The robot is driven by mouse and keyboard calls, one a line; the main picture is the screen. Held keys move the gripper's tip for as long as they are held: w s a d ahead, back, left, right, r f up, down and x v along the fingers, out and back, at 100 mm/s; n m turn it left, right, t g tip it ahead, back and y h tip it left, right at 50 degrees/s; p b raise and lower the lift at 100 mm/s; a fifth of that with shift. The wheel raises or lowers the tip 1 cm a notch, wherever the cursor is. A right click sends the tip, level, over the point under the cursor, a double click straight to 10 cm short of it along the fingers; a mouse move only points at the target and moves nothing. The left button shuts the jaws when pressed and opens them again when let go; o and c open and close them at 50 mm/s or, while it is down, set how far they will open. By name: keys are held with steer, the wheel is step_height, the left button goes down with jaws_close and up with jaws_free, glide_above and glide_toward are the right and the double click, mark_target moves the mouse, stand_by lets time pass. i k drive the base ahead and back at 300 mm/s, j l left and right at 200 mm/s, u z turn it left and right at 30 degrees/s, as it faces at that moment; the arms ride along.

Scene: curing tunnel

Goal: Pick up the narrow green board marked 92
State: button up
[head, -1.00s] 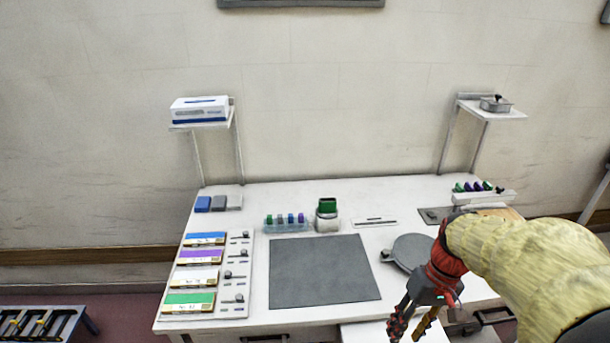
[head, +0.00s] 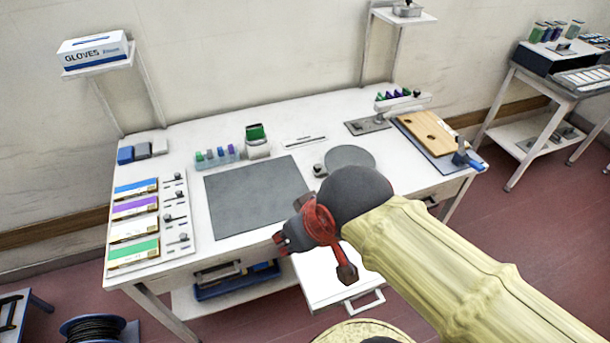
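A green-topped board (head: 133,252) lies at the front of a column of similar boards on the left of the white table. Its marking is too small to read now. Behind it lie a white board (head: 132,229), a purple board (head: 134,206) and a blue board (head: 136,188). My gripper (head: 307,243), red and dark, is over the table's front edge, well to the right of the green board and apart from it. Its fingers are partly hidden and seen at an angle, so I cannot tell how far they are open. I see nothing held in it.
Small levers (head: 176,219) stand right of the boards. A grey mat (head: 257,196) lies mid-table, with a round grey plate (head: 350,158) beyond my gripper. A drawer (head: 330,283) juts out below the front edge. A glove box (head: 93,50) sits on a raised shelf.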

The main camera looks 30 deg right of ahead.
mark_target(135, 254)
steer(key=k+l+z, duration=0.4)
steer(key=k+l, duration=0.15)
steer(key=u, duration=1.35)
steer(key=i+j+z, duration=0.1)
steer(key=i+j, duration=0.65)
steer(key=i, duration=0.15)
steer(key=i+l, duration=0.2)
steer(key=i, duration=0.2)
steer(key=i+l, duration=0.2)
steer(key=i, duration=0.2)
